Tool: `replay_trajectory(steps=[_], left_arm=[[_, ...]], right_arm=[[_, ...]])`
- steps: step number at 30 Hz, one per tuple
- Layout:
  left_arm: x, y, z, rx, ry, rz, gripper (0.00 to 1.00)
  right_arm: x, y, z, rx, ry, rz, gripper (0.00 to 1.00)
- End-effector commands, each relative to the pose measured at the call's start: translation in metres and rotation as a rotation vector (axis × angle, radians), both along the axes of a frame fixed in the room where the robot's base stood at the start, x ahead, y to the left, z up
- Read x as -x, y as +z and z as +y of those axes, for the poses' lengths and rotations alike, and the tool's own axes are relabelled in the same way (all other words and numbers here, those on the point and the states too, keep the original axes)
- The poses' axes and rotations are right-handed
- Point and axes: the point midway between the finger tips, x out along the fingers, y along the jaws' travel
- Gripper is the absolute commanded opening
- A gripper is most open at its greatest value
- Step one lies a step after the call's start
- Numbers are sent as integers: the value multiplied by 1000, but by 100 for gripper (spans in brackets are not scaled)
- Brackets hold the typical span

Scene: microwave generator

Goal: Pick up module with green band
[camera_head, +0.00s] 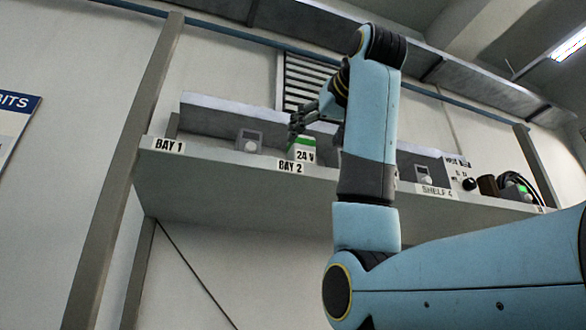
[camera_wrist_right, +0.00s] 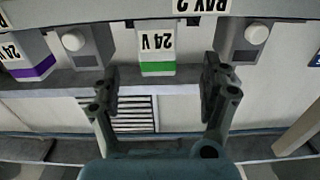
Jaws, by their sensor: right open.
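The module with the green band (camera_head: 303,151) is a white block marked "24 V" on the shelf above the BAY 2 label. In the right wrist view, which is upside down, the green-band module (camera_wrist_right: 157,48) is upright on the shelf at upper middle. My right gripper (camera_head: 301,119) is at the module's top in the head view, partly hidden by my own arm. In the wrist view my right gripper (camera_wrist_right: 160,80) is open and empty, its fingers spread wide to either side of the module's line, apart from it. My left gripper is not in view.
A purple-band module (camera_wrist_right: 30,62) stands farther left in the wrist view. Grey units with white knobs flank the green-band module, one left (camera_wrist_right: 88,45) and one right (camera_wrist_right: 248,42). The shelf's front edge (camera_head: 225,168) runs below. More devices (camera_head: 515,187) stand at the shelf's right end.

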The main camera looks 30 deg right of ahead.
Motion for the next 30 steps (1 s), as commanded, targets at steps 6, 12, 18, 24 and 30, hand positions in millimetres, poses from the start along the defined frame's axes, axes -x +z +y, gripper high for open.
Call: replay_trajectory(steps=[6,12,18,24,30], left_arm=[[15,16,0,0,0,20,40],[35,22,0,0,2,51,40],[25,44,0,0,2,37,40],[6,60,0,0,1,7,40],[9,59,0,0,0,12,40]], right_arm=[[-31,3,-8,0,-2,4,80],[-53,1,-13,0,0,3,80],[-74,8,-22,0,-2,5,80],[-100,7,-28,0,0,4,80],[-103,5,-29,0,0,1,80]])
